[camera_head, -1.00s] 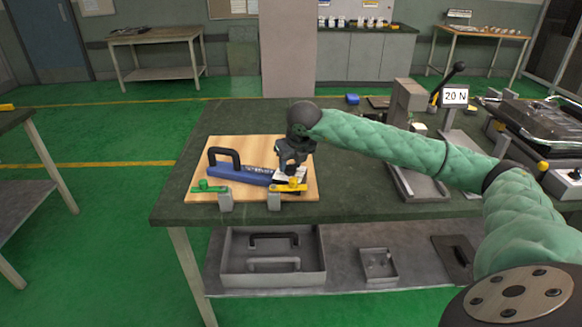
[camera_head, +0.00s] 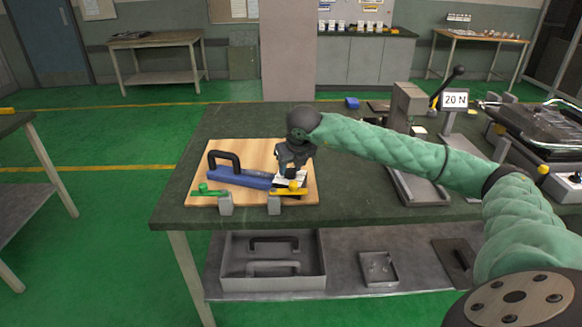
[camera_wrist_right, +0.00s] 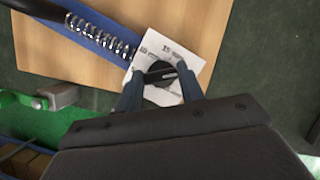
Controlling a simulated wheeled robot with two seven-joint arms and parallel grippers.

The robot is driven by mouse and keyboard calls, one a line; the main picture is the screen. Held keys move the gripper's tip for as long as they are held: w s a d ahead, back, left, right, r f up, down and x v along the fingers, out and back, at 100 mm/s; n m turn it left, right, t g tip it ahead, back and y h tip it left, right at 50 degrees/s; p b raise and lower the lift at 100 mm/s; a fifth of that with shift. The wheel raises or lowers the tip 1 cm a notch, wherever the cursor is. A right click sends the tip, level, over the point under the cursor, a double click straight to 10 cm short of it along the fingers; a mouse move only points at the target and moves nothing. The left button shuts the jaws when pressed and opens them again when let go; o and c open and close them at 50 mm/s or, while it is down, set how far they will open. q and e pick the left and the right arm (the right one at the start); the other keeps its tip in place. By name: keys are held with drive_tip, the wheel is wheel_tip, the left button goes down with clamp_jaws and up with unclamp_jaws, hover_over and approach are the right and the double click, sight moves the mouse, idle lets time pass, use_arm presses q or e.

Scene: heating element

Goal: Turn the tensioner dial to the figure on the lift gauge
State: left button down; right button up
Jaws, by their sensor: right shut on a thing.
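The tensioner dial is a black knob (camera_wrist_right: 160,84) on a white plate with printed figures (camera_wrist_right: 200,66); one mark near its top looks like 15. My right gripper (camera_wrist_right: 162,78) is shut on the knob, with a finger on each side. In the head view the right gripper (camera_head: 291,172) comes down over the plate at the right end of the blue tensioner (camera_head: 240,178), hiding the dial. The tensioner has a black handle and a coil spring (camera_wrist_right: 100,36). The lift gauge display (camera_head: 455,99) reads 20 N. My left gripper is not in view.
The tensioner lies on a wooden board (camera_head: 205,158) on the green table. A grey stand (camera_head: 408,105) and a clear-lidded device (camera_head: 545,125) are to the right.

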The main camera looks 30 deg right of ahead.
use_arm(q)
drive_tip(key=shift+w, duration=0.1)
use_arm(e)
drive_tip(key=o, duration=1)
drive_tip(key=shift+r, duration=0.1)
drive_tip(key=shift+s+r, duration=0.1)
drive_tip(key=shift+r, duration=0.15)
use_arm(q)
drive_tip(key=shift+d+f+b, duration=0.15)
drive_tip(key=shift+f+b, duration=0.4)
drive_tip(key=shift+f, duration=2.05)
use_arm(e)
drive_tip(key=v, duration=0.7)
